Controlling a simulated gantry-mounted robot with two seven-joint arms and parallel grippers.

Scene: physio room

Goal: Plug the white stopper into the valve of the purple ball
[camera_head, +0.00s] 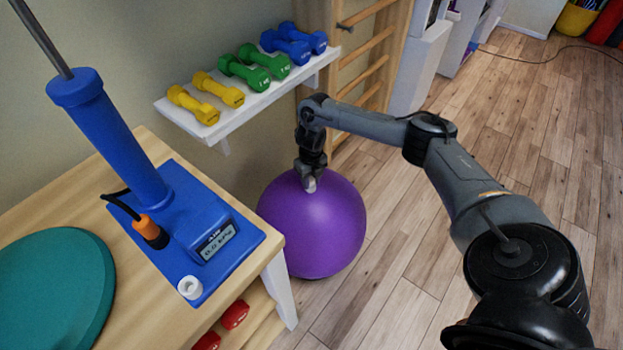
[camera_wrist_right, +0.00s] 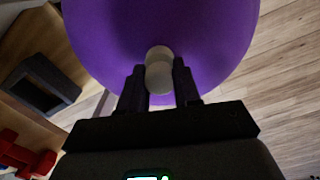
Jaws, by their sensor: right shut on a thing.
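The purple ball (camera_head: 318,225) rests on the floor between the table and the wall shelf. It fills the top of the right wrist view (camera_wrist_right: 105,35). My right gripper (camera_head: 309,184) is at the upper part of the ball, pointing down at it. In the right wrist view its fingers (camera_wrist_right: 160,85) are shut on the white stopper (camera_wrist_right: 158,74), a pale short cylinder whose end is against or very close to the purple surface. I cannot tell whether it is seated. The valve is hidden behind the stopper and gripper. My left gripper is out of view.
A wooden table at left bears a blue pump (camera_head: 125,135) with a gauge, a white ring-like holder (camera_head: 190,287) on its base, and a teal disc (camera_head: 50,290). A white shelf (camera_head: 240,112) with several dumbbells is above the ball. Open floor (camera_head: 400,290) lies right.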

